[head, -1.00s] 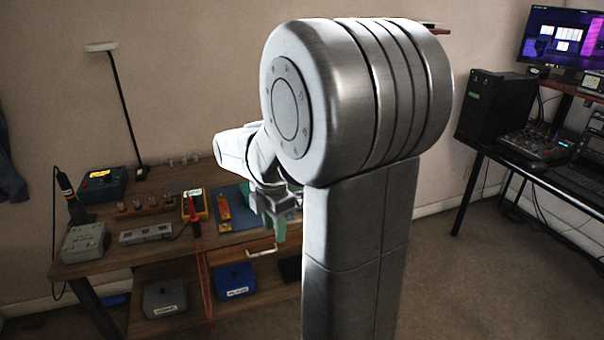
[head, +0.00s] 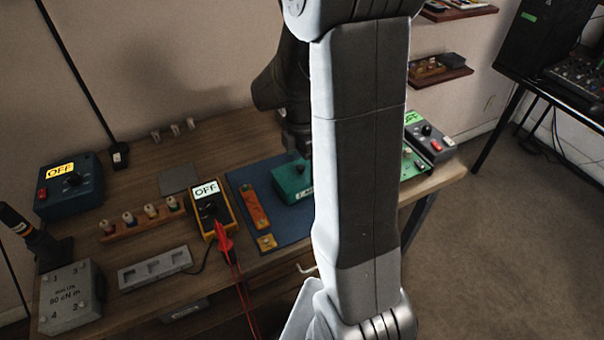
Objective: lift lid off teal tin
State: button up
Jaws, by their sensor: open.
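The teal tin (head: 291,182) sits on the blue mat (head: 239,181) on the wooden bench. It has a small dark knob on top and a white label on its front, and its right side is hidden behind my arm. My gripper (head: 297,150) is just above the tin, near the knob. Its fingers are dark and partly hidden by my arm, and it looks empty. I cannot tell whether the fingers touch the knob.
A yellow multimeter (head: 208,214) with red leads and an orange strip (head: 256,204) lie left of the tin. A dark box with a green label (head: 430,138) is at the right. A blue box (head: 68,186), a peg rack (head: 142,217) and a grey tray (head: 155,268) stand further left.

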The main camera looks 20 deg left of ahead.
aim_at(300, 167)
jog(key=shift+w+a+f, duration=0.2)
jog(key=shift+f, duration=0.45)
jog(key=shift+w+a+f, duration=0.15)
jog(key=shift+f, duration=0.7)
jog(key=shift+s+d, duration=0.15)
jog(key=shift+c, duration=0.2)
jog(key=c, duration=0.8)
